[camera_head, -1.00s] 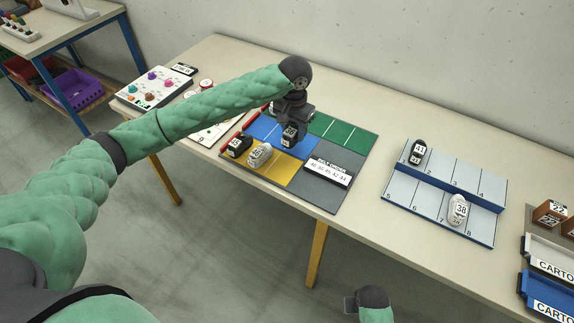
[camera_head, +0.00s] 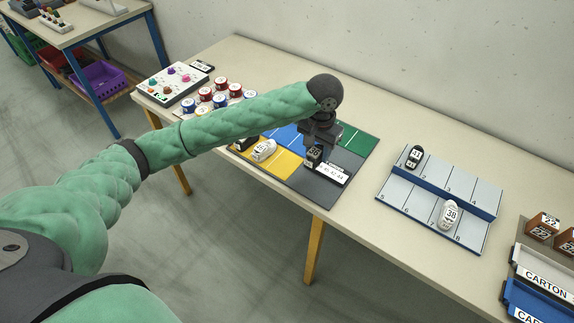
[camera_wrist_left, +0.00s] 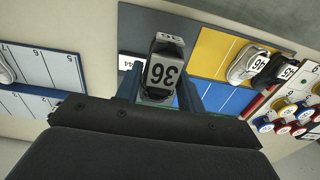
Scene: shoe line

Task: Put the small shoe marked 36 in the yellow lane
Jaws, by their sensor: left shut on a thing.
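The small dark shoe marked 36 (camera_wrist_left: 162,72) is between the fingers of my left gripper (camera_wrist_left: 160,90), label toward the wrist camera. In the head view the gripper (camera_head: 316,147) holds the shoe (camera_head: 313,157) above the grey part of the lane mat, beside the white label plate. The yellow lane (camera_head: 286,163) lies just left of it; in the wrist view the yellow lane (camera_wrist_left: 211,52) is right of the shoe. I cannot tell whether the shoe touches the mat. My right gripper is not in view.
A white shoe (camera_head: 264,150) and a dark shoe (camera_wrist_left: 281,68) stand at the left end of the yellow lane. The label plate (camera_head: 331,173) lies close to the held shoe. A numbered rack (camera_head: 408,208) with two shoes stands to the right. Several round tins (camera_head: 220,98) stand behind left.

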